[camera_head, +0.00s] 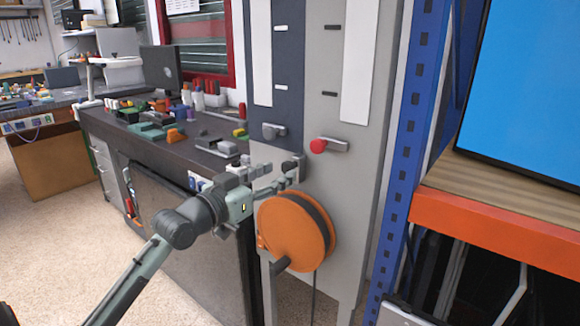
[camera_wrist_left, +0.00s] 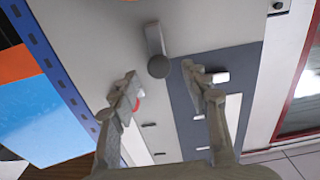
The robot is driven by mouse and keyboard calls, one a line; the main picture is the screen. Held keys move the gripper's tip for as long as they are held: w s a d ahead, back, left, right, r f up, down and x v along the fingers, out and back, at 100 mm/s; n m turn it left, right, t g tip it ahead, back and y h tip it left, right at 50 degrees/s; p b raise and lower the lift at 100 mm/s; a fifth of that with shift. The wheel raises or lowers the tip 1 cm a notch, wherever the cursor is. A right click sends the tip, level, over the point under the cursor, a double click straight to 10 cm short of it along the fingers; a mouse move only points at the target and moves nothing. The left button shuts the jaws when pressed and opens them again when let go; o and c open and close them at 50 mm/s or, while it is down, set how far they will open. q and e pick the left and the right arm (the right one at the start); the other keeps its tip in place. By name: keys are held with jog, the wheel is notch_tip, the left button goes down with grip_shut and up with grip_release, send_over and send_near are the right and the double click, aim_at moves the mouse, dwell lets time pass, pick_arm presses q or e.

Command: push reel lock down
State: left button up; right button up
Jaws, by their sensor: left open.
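The orange reel (camera_head: 290,232) hangs on the lower part of a light grey panel. A short grey lever with a dark round knob (camera_wrist_left: 158,66) stands out from the panel in the left wrist view. I cannot tell for sure that it is the reel lock. My left gripper (camera_head: 288,174) is open and empty just above the reel, partly hiding the panel there. In the left wrist view its fingertips (camera_wrist_left: 160,76) are spread on either side of the dark knob, with visible gaps; contact is not evident. My right gripper is out of view.
A red-knobbed lever (camera_head: 328,145) and a grey lever (camera_head: 275,131) sit on the panels above the gripper. A cluttered workbench (camera_head: 170,145) stands left. A blue upright (camera_head: 403,150) and orange shelf beam (camera_head: 500,225) stand right.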

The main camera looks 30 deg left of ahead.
aim_at(286, 170)
pick_arm(q)
jog(key=w, duration=0.3)
jog(key=shift+w+d, duration=0.15)
jog(key=shift+w, duration=0.55)
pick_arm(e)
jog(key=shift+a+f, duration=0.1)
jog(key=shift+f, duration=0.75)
pick_arm(q)
jog(key=shift+c, duration=0.3)
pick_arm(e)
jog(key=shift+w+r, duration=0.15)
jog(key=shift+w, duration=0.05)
pick_arm(q)
jog(key=shift+d, duration=0.1)
grip_shut()
jog(key=shift+f, duration=0.4)
notch_tip(286, 170, down, 2)
jog(key=shift+f+b, duration=0.2)
jog(key=shift+b, duration=0.3)
jog(key=shift+f, duration=0.3)
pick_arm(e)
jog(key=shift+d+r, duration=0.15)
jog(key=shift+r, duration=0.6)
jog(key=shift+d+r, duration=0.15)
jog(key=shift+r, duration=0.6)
